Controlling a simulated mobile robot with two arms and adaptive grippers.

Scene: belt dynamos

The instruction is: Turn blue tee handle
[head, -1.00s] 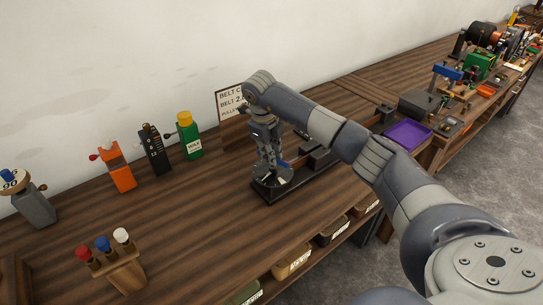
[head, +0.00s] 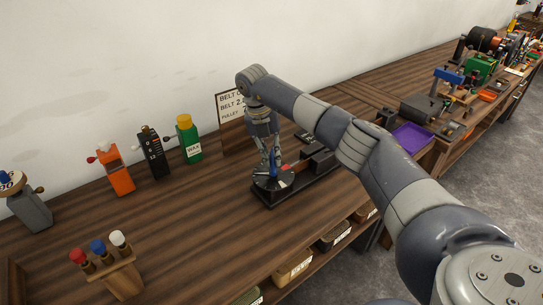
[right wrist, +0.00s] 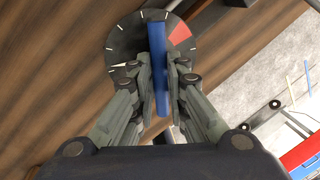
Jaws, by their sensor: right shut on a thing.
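The blue tee handle (right wrist: 158,55) shows in the right wrist view as a long blue bar over a round black dial (right wrist: 130,42). The dial has white ticks and a red sector. My right gripper (right wrist: 158,85) is shut on the bar, one finger on each side. In the head view my right gripper (head: 270,172) points down onto the dial (head: 283,181), which sits on a dark base on the bench. There the gripper mostly hides the handle. My left gripper is not in view.
A sign (head: 230,107) stands behind the dial. A wooden rack (head: 118,278) with coloured knobs is in front. A purple tray (head: 411,137) lies to the right.

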